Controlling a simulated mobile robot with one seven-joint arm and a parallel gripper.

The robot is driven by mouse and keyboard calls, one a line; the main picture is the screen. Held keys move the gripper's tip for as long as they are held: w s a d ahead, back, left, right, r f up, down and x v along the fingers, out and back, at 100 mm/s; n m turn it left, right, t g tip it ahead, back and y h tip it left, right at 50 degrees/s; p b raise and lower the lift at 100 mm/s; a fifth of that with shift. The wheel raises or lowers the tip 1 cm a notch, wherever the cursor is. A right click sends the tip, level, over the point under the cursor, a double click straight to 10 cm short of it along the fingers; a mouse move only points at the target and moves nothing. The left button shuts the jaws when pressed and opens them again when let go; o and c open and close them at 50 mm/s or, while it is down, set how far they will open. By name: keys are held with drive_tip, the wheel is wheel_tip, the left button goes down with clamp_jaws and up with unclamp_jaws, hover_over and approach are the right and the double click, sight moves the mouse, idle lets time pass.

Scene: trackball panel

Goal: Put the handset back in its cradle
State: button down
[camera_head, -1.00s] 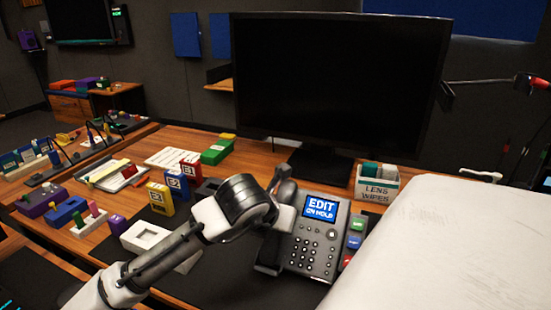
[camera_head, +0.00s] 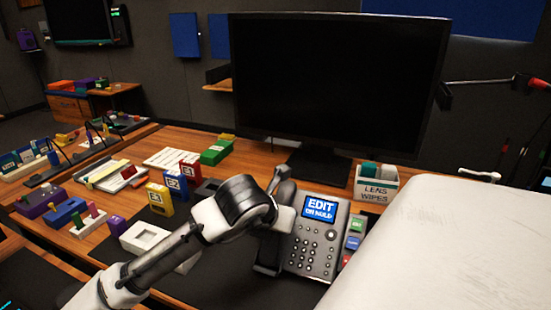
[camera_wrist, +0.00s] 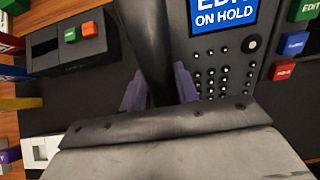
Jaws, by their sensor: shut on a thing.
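The desk phone (camera_head: 318,262) has a blue screen reading "EDIT ON HOLD" and a keypad. It also shows in the wrist view (camera_wrist: 222,75). The dark handset (camera_wrist: 148,40) runs upright through the wrist view, just left of the keypad. My gripper (camera_wrist: 160,90) is shut on it, with a purple finger on each side. In the head view my arm hides the grip and most of the handset. The cradle at the phone's left side is largely hidden, and I cannot tell whether the handset touches it.
A large monitor (camera_head: 335,85) stands behind the phone. A lens wipes box (camera_head: 376,185) is to its right. Coloured keys (camera_head: 354,242) line the phone's right side. A dark tray (camera_wrist: 68,45) and a white block (camera_wrist: 40,148) lie to the left.

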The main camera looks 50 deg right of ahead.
drive_tip(key=shift+d+f, duration=0.25)
idle(0.4)
drive_tip(key=c, duration=1)
unclamp_jaws()
drive_tip(key=shift+o, duration=0.2)
drive_tip(key=shift+a+r, duration=0.1)
drive_tip(key=v, duration=1.3)
drive_tip(key=shift+a+r, duration=0.15)
drive_tip(key=shift+a, duration=0.15)
drive_tip(key=shift+s, duration=0.1)
